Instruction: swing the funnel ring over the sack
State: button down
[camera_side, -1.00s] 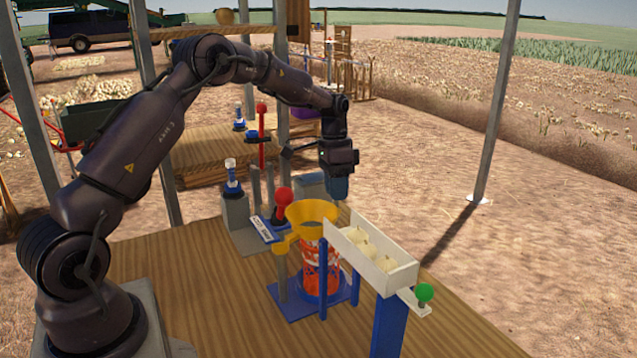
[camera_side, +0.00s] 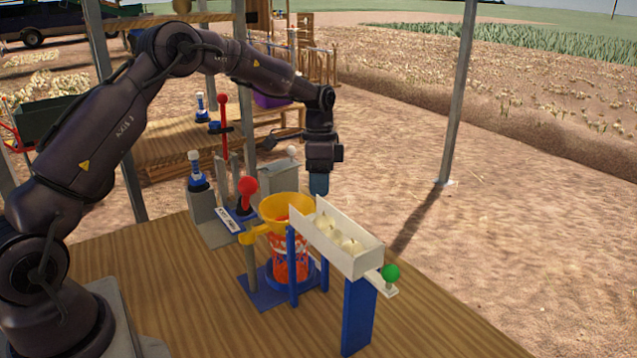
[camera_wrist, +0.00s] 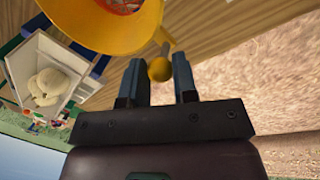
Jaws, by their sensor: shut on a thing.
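The yellow funnel ring (camera_side: 287,203) sits above the red mesh sack (camera_side: 290,262), which stands on a blue base. Red shows through the funnel's opening in both views; exact centring is hard to judge. In the wrist view the funnel (camera_wrist: 95,38) has a short arm ending in a yellow ball knob (camera_wrist: 160,70). My gripper (camera_wrist: 158,62) has its fingers on either side of this knob, shut on it. In the side view my gripper (camera_side: 319,188) points down at the funnel's right edge; the white chute partly hides the contact.
A white chute (camera_side: 360,262) with several onions slopes beside the funnel, with a green knob (camera_side: 391,272) at its end. A red-knobbed lever (camera_side: 247,186) stands left of the funnel. Blue posts (camera_side: 292,270) flank the sack. The table's front left is clear.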

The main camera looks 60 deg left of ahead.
jog(key=shift+d, duration=0.2)
jog(key=c, duration=0.9)
grip_release()
jog(key=shift+a, duration=0.1)
jog(key=r, duration=0.4)
jog(key=w+a+r, duration=0.1)
jog(key=r, duration=0.3)
jog(key=a+r, duration=0.1)
jog(key=r, duration=0.3)
jog(key=shift+w+r, duration=0.2)
jog(key=shift+r, duration=0.2)
